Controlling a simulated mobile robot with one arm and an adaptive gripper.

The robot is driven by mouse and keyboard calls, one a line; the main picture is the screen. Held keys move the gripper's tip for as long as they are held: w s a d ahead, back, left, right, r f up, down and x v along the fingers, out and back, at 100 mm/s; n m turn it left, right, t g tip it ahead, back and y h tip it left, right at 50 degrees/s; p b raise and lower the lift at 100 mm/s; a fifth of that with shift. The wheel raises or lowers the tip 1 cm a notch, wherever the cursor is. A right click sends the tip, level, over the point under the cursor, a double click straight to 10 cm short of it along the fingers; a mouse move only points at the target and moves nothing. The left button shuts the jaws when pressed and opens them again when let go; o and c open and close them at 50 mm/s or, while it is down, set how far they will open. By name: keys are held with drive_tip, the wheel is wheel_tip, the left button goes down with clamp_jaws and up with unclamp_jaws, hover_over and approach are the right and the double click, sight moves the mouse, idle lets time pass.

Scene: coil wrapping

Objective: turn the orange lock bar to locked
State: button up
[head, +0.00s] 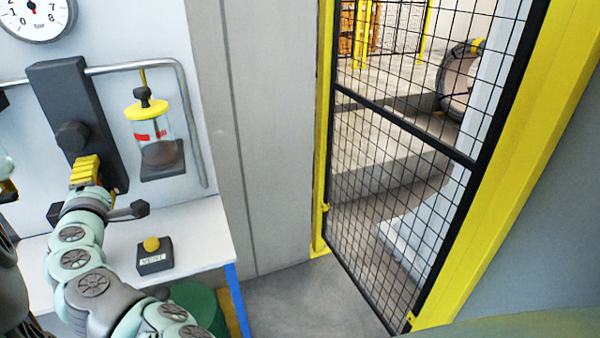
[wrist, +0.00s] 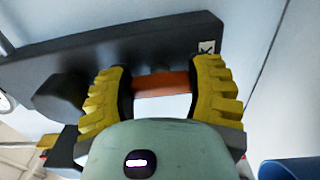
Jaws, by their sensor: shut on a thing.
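The orange lock bar (wrist: 161,84) shows in the wrist view between the two yellow ribbed fingers of my gripper (wrist: 160,92). The fingers are shut on it, one at each end of the visible orange part. Behind it is a dark grey panel (wrist: 130,45) with a small white label near its end. In the head view my gripper (head: 86,170) is at the lower part of the upright dark grey panel (head: 68,105) on the wall. The lock bar is hidden there behind my gripper and arm.
A glass bowl unit with a yellow collar (head: 148,112) hangs from a pipe right of the panel. A box with a yellow button (head: 152,245) stands on the white table (head: 205,235). A gauge (head: 35,15) is at upper left. A yellow-framed mesh gate (head: 400,150) stands right.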

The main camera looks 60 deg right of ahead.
idle(0.5)
drive_tip(key=o, duration=1.2)
drive_tip(key=v, duration=1.2)
